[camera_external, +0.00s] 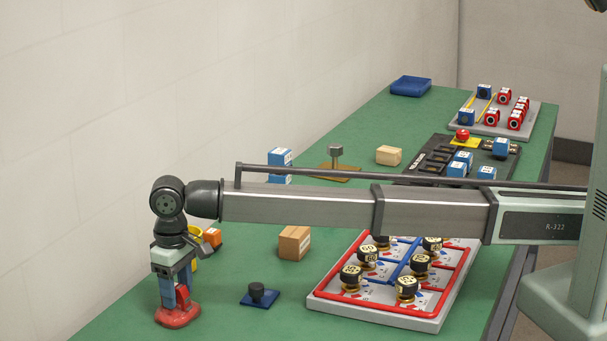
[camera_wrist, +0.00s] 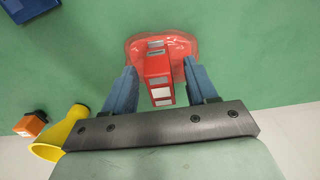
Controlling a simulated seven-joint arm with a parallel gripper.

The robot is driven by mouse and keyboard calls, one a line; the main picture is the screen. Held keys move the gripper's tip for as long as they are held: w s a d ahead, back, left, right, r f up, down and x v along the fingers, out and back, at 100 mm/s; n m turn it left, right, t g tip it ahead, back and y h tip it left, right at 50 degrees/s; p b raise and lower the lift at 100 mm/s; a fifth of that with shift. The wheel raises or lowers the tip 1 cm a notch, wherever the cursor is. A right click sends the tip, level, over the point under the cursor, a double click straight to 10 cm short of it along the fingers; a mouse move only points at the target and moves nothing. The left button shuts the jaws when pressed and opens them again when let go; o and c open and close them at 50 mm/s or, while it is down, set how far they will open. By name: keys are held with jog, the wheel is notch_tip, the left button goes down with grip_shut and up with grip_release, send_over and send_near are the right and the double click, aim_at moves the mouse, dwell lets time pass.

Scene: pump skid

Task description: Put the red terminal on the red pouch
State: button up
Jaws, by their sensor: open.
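The red pouch (camera_external: 178,318) lies flat on the green table at the near left, below my gripper (camera_external: 174,294). It also shows in the wrist view (camera_wrist: 182,46), shiny and rounded. The red terminal (camera_wrist: 157,72), a small block with white and grey patches, stands over the pouch between my two blue fingers (camera_wrist: 159,68). Its lower end appears to rest on the pouch. In the wrist view gaps show between it and both fingers. My gripper is open. In the external view the terminal (camera_external: 183,294) is partly hidden by a finger.
A yellow funnel-like thing (camera_wrist: 62,135) and an orange block (camera_wrist: 31,123) are close by. A blue plate with a black knob (camera_external: 258,295), a wooden block (camera_external: 294,242) and a grey board with black knobs (camera_external: 375,312) stand to the right. Table between is clear.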

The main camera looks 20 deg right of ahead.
aim_at(176, 286)
notch_tip(176, 286, up, 12)
jog(key=shift+r, duration=0.15)
dwell(0.4)
